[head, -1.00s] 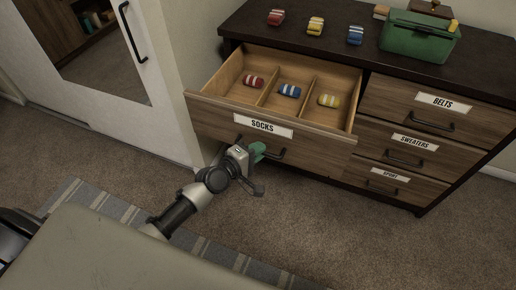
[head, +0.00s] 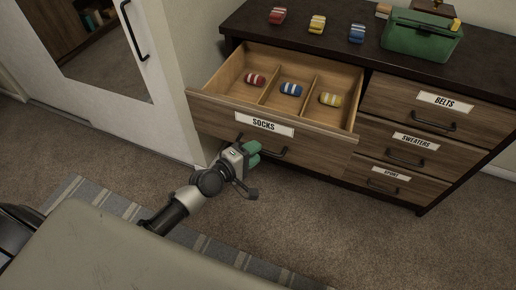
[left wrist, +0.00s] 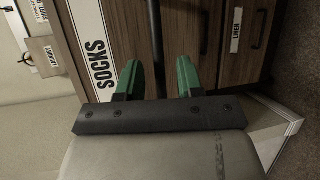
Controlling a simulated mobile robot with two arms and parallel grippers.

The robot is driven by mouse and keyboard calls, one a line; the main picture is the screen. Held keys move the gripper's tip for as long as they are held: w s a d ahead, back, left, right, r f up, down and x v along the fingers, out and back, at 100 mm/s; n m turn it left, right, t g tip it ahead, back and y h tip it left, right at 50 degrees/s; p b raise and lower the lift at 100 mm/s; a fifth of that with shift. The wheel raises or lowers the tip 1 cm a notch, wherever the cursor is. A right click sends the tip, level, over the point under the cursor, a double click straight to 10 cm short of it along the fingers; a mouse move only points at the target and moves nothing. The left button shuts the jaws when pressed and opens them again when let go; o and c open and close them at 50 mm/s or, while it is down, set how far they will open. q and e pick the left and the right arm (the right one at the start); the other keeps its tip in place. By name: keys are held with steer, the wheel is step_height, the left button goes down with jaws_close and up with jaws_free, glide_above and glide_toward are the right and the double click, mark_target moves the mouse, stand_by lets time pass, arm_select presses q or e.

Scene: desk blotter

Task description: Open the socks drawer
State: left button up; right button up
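The socks drawer (head: 215,118), with a white SOCKS label (head: 264,125), is pulled well out of the dresser. Its three compartments hold rolled socks: red (head: 255,80), blue (head: 291,89) and yellow (head: 329,99). Its dark bar handle (head: 276,152) is below the label. My left gripper (head: 252,153), with green fingers, is just in front of the handle. In the left wrist view, the gripper (left wrist: 159,80) has its fingers apart with nothing gripped; the handle (left wrist: 157,38) runs upright beyond the gap, beside the SOCKS label (left wrist: 90,45). My right gripper is not in view.
Closed drawers labelled BELTS (head: 432,120), SWEATERS (head: 405,158) and SPORT (head: 383,187) are at the right. A white sliding door (head: 90,60) is at the left.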

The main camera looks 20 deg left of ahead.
arm_select(q)
steer(key=v, duration=0.8)
steer(key=shift+s, duration=0.2)
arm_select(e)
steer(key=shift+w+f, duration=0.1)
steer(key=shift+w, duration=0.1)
arm_select(q)
steer(key=shift+a+r, duration=0.1)
steer(key=shift+r, duration=0.05)
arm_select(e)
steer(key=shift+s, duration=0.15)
arm_select(q)
steer(key=s+d+f+m+g+y, duration=0.1)
steer(key=s+f+m+g+y, duration=0.2)
steer(key=s+f+m+g, duration=0.75)
steer(key=s+d+f+m+g+y, duration=0.1)
steer(key=s+f+m+y, duration=0.4)
steer(key=f, duration=1)
steer(key=s+a+g+h+p, duration=0.1)
steer(key=s+a+g+p, duration=0.1)
steer(key=s+p, duration=1.4)
steer(key=s+a+m, duration=0.1)
steer(key=s, duration=0.2)
steer(key=shift+s+a+f, duration=0.2)
steer(key=shift+s+f, duration=0.1)
steer(key=shift+s, duration=0.1)
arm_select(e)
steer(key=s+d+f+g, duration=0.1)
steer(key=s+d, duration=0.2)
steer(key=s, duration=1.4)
